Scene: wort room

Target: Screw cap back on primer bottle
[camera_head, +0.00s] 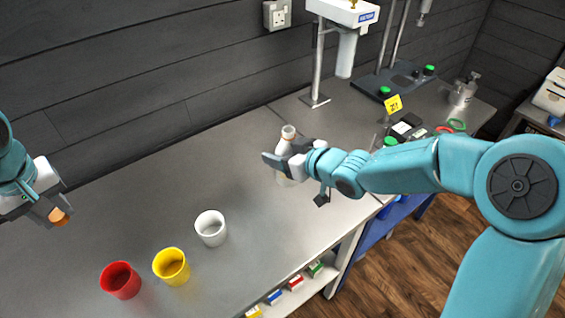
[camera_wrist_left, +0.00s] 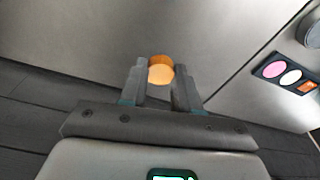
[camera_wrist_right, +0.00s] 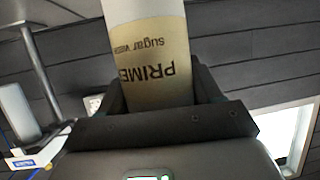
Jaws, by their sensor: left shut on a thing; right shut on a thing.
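My right gripper (camera_head: 279,160) is shut around the primer bottle (camera_head: 286,145), a pale bottle held upright with its bare brownish mouth at the top. I cannot tell whether its base touches the bench. In the right wrist view the bottle (camera_wrist_right: 152,62) stands between the fingers, its label reading "PRIME" and "sugar" upside down. My left gripper (camera_head: 56,208) is shut on a small orange cap (camera_head: 58,215) at the left edge, far from the bottle. The cap also shows between the fingertips in the left wrist view (camera_wrist_left: 160,70).
Red (camera_head: 120,280), yellow (camera_head: 171,266) and white (camera_head: 210,228) cups stand on the grey bench (camera_head: 130,210) at the front. A tap stand (camera_head: 346,50) and bench devices (camera_head: 405,125) are behind and right of the bottle. The bench between the grippers is clear.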

